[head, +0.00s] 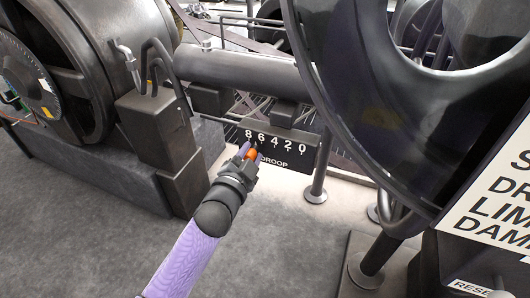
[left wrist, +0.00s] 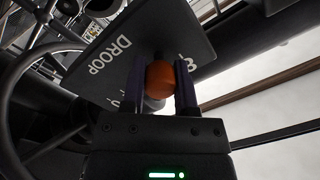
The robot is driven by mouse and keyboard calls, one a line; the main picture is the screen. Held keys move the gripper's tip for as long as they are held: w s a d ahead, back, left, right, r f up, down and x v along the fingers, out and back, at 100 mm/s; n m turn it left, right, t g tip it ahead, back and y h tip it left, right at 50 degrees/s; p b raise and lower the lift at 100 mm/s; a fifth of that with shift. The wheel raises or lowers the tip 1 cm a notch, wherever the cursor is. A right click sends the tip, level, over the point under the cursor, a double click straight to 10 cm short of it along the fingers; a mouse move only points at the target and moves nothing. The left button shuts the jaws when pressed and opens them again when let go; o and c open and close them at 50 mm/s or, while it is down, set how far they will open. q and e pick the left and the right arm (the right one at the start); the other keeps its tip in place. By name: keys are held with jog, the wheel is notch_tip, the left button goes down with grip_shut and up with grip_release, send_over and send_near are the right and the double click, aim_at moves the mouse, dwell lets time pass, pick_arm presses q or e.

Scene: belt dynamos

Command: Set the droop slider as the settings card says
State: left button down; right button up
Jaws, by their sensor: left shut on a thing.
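The droop panel (head: 287,152) is a black plate with white figures 8, 6, 4, 2, 0 from left to right and the word DROOP below. Its orange slider knob (head: 252,154) stands toward the left end, about between 8 and 6; the exact mark is hard to read. My left gripper (head: 246,155) is shut on the knob, with a finger on either side, as the left wrist view shows with the knob (left wrist: 160,80) before the panel (left wrist: 122,48). My right gripper is not in view.
A large dark wheel (head: 345,95) stands close to the right of the panel. A grey pipe (head: 240,70) runs behind and above it. A dark machine (head: 165,150) stands at the left. The grey floor (head: 90,230) is clear in front.

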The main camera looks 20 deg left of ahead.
pick_arm(q)
jog(key=shift+a+r, duration=0.15)
jog(key=shift+a, duration=0.9)
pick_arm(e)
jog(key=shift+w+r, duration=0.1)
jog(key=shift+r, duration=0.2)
pick_arm(q)
jog(key=shift+c, duration=1.8)
grip_release()
jog(key=shift+a, duration=0.2)
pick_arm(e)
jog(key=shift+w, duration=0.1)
pick_arm(q)
jog(key=shift+d, duration=0.1)
jog(key=s+p, duration=0.5)
jog(key=s, duration=0.5)
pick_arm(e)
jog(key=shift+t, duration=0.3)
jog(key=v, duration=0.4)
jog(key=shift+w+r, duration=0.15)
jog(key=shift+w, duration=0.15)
